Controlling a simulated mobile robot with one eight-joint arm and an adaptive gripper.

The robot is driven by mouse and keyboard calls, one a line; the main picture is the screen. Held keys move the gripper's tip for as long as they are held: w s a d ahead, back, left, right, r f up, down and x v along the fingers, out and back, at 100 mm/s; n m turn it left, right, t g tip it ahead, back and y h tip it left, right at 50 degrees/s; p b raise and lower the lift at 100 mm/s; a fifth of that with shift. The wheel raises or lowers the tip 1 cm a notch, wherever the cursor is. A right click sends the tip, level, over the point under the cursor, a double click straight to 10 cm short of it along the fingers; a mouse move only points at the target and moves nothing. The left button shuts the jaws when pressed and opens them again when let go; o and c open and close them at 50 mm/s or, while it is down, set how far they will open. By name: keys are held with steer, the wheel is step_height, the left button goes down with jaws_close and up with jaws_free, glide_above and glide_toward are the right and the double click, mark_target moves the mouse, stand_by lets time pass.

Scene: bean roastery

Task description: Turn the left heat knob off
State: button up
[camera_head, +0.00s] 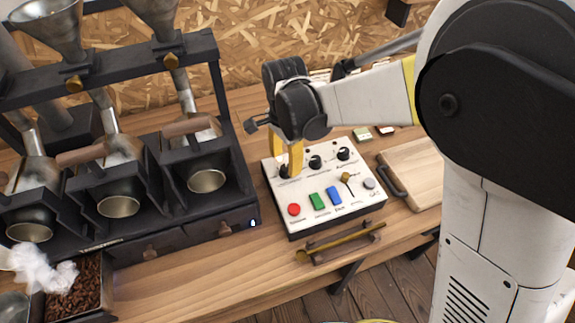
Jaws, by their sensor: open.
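A white control panel (340,203) sits on the wooden bench in the middle of the view. It has a row of black knobs along its back part: a middle knob (315,162) and a right knob (343,153). The left knob is mostly hidden behind my gripper. My gripper (289,172) has yellow fingers that point down at the panel's back left corner, around or just above the left knob's place. It is open; I cannot tell whether a finger touches the knob. The knob's setting cannot be read.
A dark roaster rack (232,160) stands left. A wooden board (415,168) lies right. A brass-coloured tool (338,243) lies in front.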

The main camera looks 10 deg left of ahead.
mark_target(286, 168)
steer(key=shift+f+b, duration=0.45)
steer(key=shift+f, duration=1.3)
steer(key=shift+c, duration=0.2)
jaws_close()
